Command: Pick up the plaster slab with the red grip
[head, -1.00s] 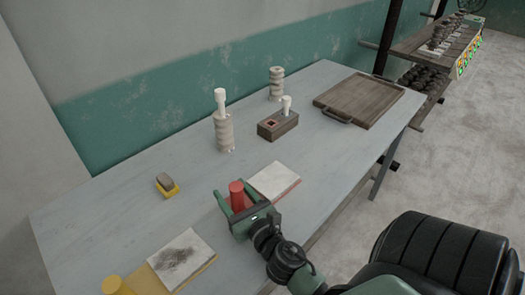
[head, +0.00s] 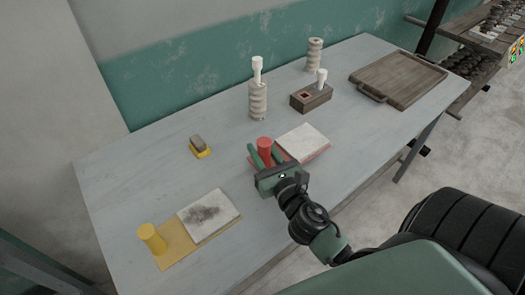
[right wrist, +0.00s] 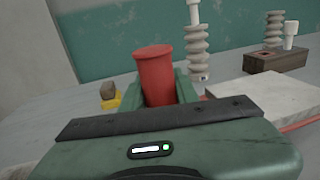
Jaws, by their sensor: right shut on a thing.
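The plaster slab (head: 303,142) is a pale white rectangle on a red base. Its upright red grip (head: 265,145) stands at the slab's left end. My right gripper (head: 266,157) has its green fingers on either side of the red grip and is shut on it. The right wrist view shows the red grip (right wrist: 156,76) between the fingers and the slab (right wrist: 265,100) to the right. I cannot tell whether the slab rests on the table or is just clear of it. My left gripper is not in view.
The grey table (head: 150,165) also holds a smudged slab (head: 209,213) with a yellow grip (head: 152,238), a small yellow-based block (head: 200,147), ribbed columns (head: 258,103), a wooden block (head: 310,98) and a wooden tray (head: 398,78). Bare tabletop lies between them.

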